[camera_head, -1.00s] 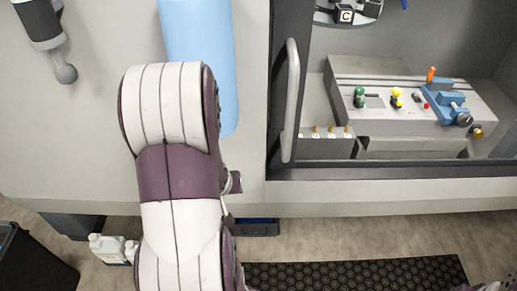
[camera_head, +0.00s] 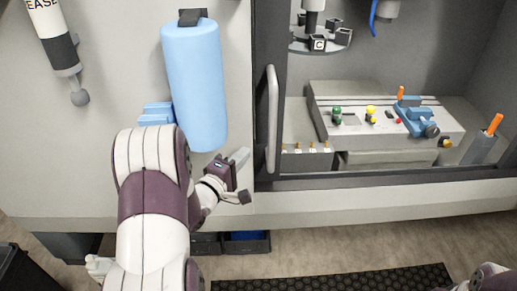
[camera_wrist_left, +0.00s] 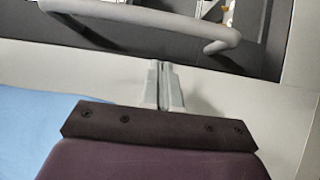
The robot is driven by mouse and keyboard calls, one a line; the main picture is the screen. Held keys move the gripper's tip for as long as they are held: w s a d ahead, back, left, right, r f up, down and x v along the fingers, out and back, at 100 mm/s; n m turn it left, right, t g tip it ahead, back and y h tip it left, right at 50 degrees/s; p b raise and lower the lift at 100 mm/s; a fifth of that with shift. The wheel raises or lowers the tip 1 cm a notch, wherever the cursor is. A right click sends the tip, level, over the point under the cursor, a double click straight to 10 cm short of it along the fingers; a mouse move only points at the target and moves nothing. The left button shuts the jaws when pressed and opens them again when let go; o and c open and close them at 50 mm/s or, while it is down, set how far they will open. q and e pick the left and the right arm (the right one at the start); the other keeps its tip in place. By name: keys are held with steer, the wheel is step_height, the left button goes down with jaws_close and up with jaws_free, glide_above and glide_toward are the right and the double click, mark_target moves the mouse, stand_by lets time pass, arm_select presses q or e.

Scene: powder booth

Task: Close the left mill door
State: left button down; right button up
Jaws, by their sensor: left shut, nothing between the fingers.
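The left mill door (camera_head: 262,90) is a dark-framed panel edge on the grey machine, with a long vertical grey handle (camera_head: 272,118). The mill's opening is to the right of it, with the inside in plain view. My left gripper (camera_head: 240,156) is shut and empty, just left of the handle's lower end and apart from it. In the left wrist view the closed fingers (camera_wrist_left: 161,68) point towards the handle (camera_wrist_left: 205,46), which runs across beyond their tips. My right gripper is not clearly seen; only a bit of arm shows at the bottom right.
Inside the mill are a grey table (camera_head: 385,128) with a blue vise (camera_head: 415,118) and small coloured pieces. A blue cylinder (camera_head: 196,85) hangs on the front panel, left of the handle. A black mat (camera_head: 340,280) lies on the floor.

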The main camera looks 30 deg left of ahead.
arm_select(q)
steer(key=w+d, duration=0.1)
steer(key=w+p, duration=0.1)
steer(key=w, duration=0.1)
steer(key=w+d, duration=0.1)
steer(key=shift+w+d+f, duration=0.1)
steer(key=shift+w+d, duration=0.05)
steer(key=shift+d, duration=0.2)
arm_select(e)
steer(key=shift+w+a+r, duration=0.1)
steer(key=shift+w+r, duration=0.1)
steer(key=shift+r, duration=0.65)
arm_select(q)
steer(key=shift+w+f, duration=0.1)
steer(key=shift+w, duration=0.05)
arm_select(e)
steer(key=shift+w+a, duration=0.1)
arm_select(q)
steer(key=shift+w, duration=0.1)
arm_select(e)
steer(key=shift+f, duration=0.1)
